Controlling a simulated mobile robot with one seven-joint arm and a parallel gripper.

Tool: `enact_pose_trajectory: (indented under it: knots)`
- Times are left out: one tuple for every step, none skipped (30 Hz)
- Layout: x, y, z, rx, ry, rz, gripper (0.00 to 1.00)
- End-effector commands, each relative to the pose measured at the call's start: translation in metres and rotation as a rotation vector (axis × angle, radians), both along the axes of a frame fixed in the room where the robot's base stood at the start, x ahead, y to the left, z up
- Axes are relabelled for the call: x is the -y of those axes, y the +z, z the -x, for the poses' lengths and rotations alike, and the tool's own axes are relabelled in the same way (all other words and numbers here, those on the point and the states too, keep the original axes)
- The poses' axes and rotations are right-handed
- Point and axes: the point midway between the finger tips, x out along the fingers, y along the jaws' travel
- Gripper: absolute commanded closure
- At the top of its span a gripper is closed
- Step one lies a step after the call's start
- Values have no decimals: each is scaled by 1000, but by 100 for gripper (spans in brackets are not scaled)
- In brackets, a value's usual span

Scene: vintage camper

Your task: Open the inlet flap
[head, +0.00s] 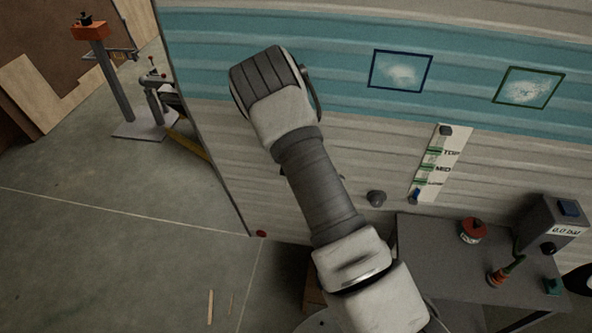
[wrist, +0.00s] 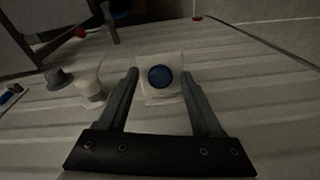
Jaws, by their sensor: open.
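In the wrist view a pale square plate or housing (wrist: 173,96) is mounted on the ribbed camper wall, with a round dark-blue disc (wrist: 160,77) on it. This looks like the inlet; I cannot tell whether the blue disc is the flap itself or how far the flap is open. My gripper (wrist: 159,74) is open and empty. Its two fingers stand apart, left and right of the pale housing and disc in the picture; I see no clear contact. In the head view my arm hides the inlet and my gripper.
In the wrist view a pale cylindrical fitting (wrist: 90,93) and a grey knob (wrist: 57,79) stand on the wall left of my fingers. The floor left is mostly clear.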

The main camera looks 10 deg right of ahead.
Motion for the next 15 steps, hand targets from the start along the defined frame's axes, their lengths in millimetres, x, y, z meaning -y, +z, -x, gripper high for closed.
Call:
enact_pose_trajectory:
  knots:
    - [0,2,0,1,0,0,34]
    - [-1,4,0,1,0,0,34]
    - [-1,7,0,2,0,-1,34]
    - [-1,11,1,2,0,-1,34]
    - [-2,14,1,2,0,-1,34]
    - [-2,20,2,3,0,-2,34]
    - [-3,26,3,3,1,-1,34]
    - [-3,31,4,4,1,-1,34]
    - [-4,40,5,5,2,-1,34]
    - [-4,46,6,3,0,-1,34]
    - [-4,53,7,5,1,-1,34]
    - [-5,62,9,5,1,-1,34]
    - [-6,69,10,5,2,-1,34]
    - [-6,76,11,4,3,-2,34]
    - [-6,85,12,5,1,-1,34]
